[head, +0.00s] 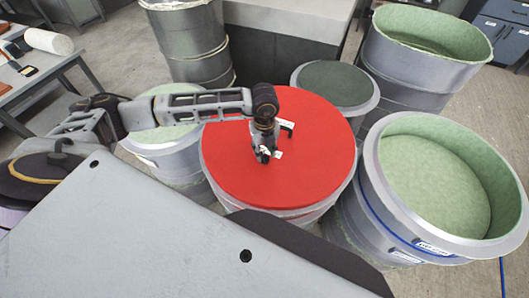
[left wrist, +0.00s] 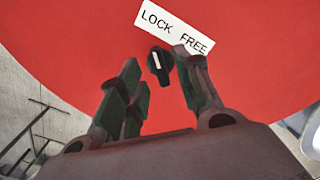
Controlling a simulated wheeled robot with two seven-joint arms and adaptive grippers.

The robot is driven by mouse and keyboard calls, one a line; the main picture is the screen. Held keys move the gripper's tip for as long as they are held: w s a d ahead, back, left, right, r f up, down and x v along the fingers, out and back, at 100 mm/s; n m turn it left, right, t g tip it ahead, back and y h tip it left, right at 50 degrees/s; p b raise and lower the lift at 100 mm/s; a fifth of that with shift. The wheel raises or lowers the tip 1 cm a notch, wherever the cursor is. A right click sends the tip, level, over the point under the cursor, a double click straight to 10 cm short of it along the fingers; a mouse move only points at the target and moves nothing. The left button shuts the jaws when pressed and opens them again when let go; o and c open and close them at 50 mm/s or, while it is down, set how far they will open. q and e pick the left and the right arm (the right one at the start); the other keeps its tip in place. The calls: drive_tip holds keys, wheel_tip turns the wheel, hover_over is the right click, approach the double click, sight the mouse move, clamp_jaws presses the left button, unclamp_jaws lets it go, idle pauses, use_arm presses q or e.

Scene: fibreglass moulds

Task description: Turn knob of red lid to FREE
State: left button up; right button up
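The red lid (head: 235,170) is a round red disc on a drum in the middle of the head view. In the left wrist view it fills most of the background. A black knob (left wrist: 158,66) with a white pointer line sits on it below a white label (left wrist: 171,29) reading LOCK and FREE. The pointer is directed roughly toward the LOCK word. My left gripper (head: 264,152) reaches down over the lid. Its fingers are open, one on each side of the knob in the wrist view; I cannot tell whether they touch it. My right gripper is not in view.
Grey moulds surround the lid: an open one with pale green inside (head: 435,185) at right, another (head: 428,30) behind it, and a dark-topped drum (head: 335,83). A work table (head: 30,80) stands at left. Concrete floor shows between them.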

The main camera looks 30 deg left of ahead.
use_arm(q)
drive_tip(key=shift+f, duration=1.15)
clamp_jaws()
